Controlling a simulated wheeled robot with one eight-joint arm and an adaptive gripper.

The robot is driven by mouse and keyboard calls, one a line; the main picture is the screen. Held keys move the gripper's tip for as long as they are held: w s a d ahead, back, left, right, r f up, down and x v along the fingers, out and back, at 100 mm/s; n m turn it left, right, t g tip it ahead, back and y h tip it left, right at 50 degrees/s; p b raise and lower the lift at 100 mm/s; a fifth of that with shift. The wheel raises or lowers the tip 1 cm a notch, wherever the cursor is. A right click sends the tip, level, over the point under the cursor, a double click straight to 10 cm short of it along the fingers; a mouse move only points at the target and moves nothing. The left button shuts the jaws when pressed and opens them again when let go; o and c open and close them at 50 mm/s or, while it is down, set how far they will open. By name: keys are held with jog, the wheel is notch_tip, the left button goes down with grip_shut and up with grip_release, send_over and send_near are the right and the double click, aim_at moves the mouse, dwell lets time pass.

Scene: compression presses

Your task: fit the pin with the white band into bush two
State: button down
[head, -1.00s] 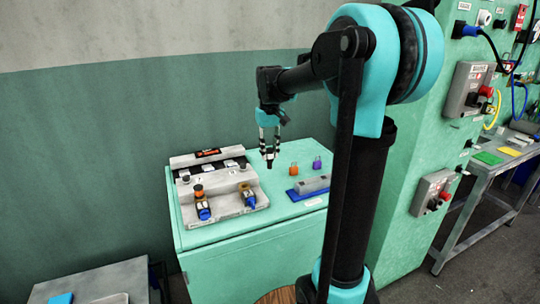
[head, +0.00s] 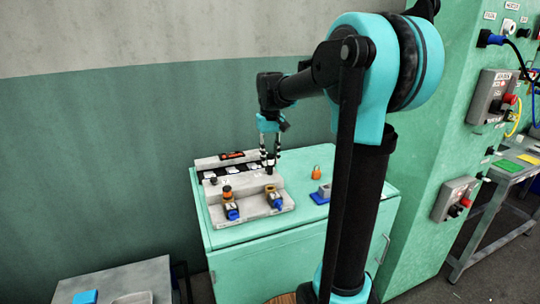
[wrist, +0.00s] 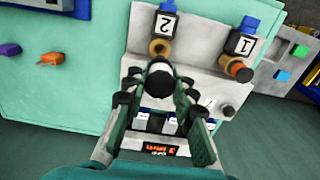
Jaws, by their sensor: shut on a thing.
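My gripper (wrist: 158,92) is shut on a dark pin (wrist: 158,76), whose round black end faces the wrist camera. In the head view my gripper (head: 270,162) is above the pale fixture (head: 250,206), behind bush two (head: 271,189). The pin appears above the bush level and apart from it, though the exact height is unclear.
An orange piece (head: 316,172) stands right of the fixture, and a purple piece (wrist: 10,50) also shows in the wrist view. A blue-based grey block (head: 321,194) is nearby.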

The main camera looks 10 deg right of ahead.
aim_at(270, 174)
jog(key=shift+f, duration=2.4)
jog(key=shift+f, duration=2.2)
jog(key=c, duration=1.2)
grip_release()
jog(key=shift+o, duration=0.2)
notch_tip(270, 174, up, 12)
jog(key=s+d+f+m+t, duration=0.1)
jog(key=s+d+f+t, duration=0.1)
jog(key=s+f, duration=0.9)
jog(key=s+d+f+m+t, duration=0.1)
jog(key=s+d+f+t, duration=0.1)
jog(key=s+f, duration=0.9)
